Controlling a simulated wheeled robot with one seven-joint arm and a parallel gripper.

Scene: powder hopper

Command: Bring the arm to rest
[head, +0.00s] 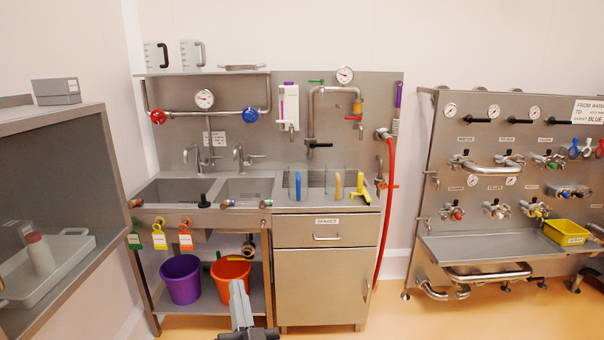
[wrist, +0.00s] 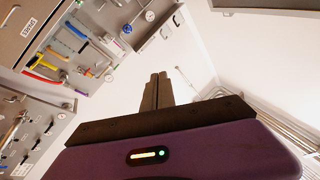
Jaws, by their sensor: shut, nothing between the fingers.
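My gripper (wrist: 158,90) shows in the wrist view with its two dark fingers together and nothing between them. In the head view a grey part of my arm (head: 243,315) rises at the bottom centre, in front of the sink bench (head: 262,270). The gripper looks empty and apart from everything around it. The wrist view is tilted, with the bench and wall panels at its upper left and pale wall or ceiling around the fingertips.
A purple bucket (head: 181,280) and an orange bucket (head: 231,271) stand on the bench's lower shelf. A red hose (head: 387,200) hangs right of the cabinet (head: 320,287). A grey booth (head: 60,150) is at left, a valve panel (head: 500,140) at right. Orange floor (head: 400,320) is clear between.

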